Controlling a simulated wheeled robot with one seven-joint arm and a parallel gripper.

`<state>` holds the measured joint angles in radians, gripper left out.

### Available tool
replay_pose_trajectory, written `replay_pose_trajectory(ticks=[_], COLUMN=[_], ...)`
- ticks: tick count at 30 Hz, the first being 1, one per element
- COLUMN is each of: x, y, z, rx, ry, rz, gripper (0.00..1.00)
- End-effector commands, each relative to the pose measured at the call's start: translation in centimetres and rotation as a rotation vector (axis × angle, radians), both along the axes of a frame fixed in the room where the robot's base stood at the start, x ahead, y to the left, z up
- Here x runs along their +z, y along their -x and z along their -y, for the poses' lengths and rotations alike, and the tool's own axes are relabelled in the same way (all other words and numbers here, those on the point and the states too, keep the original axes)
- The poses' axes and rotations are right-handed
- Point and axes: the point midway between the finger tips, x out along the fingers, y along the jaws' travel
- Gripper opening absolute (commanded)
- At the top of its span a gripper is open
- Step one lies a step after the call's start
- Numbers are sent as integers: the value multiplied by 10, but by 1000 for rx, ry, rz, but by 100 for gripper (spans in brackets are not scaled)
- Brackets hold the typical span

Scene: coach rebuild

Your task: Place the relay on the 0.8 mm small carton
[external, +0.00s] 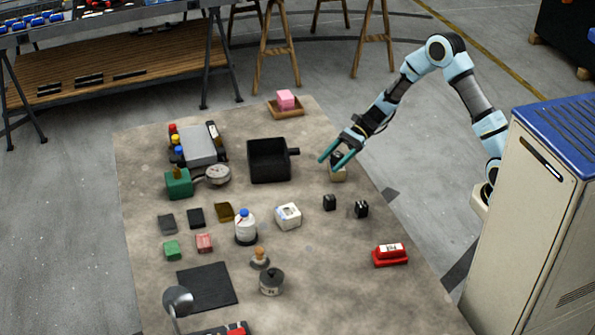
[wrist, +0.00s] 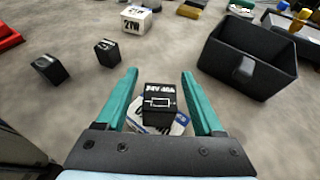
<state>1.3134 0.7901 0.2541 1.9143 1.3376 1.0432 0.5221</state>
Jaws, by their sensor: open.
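A black relay (wrist: 159,104) marked 24V 40A sits on a small carton with a white and blue printed top (wrist: 181,122) in the wrist view. My gripper (wrist: 159,72) is open, with one teal finger on each side of the relay and a visible gap on both sides. In the external view my gripper (external: 328,164) is over the carton and hides part of the relay.
Two similar black blocks, one (external: 329,202) and another (external: 361,209), stand nearer the front. A black open bin (external: 269,174) is to the left. A white box (external: 288,215) and a red item (external: 390,255) stand farther forward. Bare mat lies between them.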

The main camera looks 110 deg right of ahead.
Motion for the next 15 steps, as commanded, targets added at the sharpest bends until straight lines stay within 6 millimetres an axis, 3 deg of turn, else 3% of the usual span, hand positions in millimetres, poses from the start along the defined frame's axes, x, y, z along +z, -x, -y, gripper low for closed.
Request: replay_pose_trajectory(ticks=[15], x=[35], y=[84], z=[36], rx=[-5], ry=[3], rz=[-1], gripper=[69])
